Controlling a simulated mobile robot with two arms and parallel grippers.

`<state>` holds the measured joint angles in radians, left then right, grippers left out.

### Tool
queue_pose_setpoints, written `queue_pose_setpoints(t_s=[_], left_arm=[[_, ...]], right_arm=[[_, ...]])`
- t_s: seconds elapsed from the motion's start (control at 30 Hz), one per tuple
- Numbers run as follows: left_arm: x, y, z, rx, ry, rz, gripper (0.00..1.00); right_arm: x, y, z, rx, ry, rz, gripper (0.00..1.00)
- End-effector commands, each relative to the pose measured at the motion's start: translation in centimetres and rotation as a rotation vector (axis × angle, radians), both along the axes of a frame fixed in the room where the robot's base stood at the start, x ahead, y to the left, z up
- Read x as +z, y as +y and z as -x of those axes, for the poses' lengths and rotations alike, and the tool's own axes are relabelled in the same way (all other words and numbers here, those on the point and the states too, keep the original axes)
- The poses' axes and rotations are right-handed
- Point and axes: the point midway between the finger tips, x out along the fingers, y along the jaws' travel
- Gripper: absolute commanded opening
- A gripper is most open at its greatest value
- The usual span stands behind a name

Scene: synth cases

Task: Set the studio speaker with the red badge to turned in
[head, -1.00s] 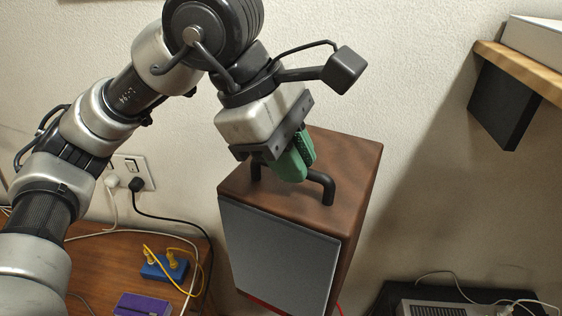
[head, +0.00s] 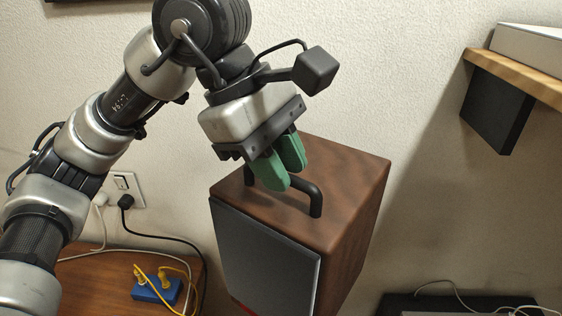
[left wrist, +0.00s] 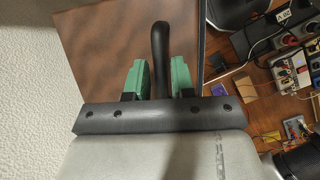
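The studio speaker (head: 345,235) is a brown wooden box with a dark grey front panel (head: 265,265), facing down and to the left in the head view. A bit of red shows at its bottom edge; the badge itself is mostly cut off. A black bar handle (head: 316,200) stands on its top. My left gripper (head: 280,170) has green fingers on both sides of this handle. My right gripper is out of view.
A wall with a socket (head: 124,187) stands behind. A blue box (head: 157,289) with yellow plugs and loose cables lie on the desk at left. A wooden shelf (head: 520,72) with a black bracket juts out at upper right. Several small devices show in the wrist view.

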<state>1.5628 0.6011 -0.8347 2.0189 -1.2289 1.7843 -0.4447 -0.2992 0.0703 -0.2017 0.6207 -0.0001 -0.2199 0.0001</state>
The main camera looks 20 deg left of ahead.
Motion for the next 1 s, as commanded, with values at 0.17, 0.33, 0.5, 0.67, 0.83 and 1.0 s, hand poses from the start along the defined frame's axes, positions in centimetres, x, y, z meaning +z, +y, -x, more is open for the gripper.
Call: queue_pose_setpoints(t_s=[0.17,0.33,0.5,0.67,0.83,1.0], left_arm=[[0.0,0.0,0.0,0.000,0.002,0.001,0.40],[0.0,0.0,0.0,0.000,0.002,0.000,0.40],[1.0,0.5,0.0,0.001,0.000,0.001,0.40],[3.7,1.7,0.1,0.003,-0.002,0.003,0.40],[6.9,3.2,0.2,0.003,-0.001,0.003,0.40],[9.0,4.2,0.3,0.001,0.001,0.001,0.40]], right_arm=[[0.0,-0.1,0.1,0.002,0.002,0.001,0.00],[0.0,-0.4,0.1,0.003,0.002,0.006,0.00],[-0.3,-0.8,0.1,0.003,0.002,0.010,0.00],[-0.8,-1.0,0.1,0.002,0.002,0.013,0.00],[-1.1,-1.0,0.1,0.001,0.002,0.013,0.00],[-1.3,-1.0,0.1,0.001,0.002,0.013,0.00]])
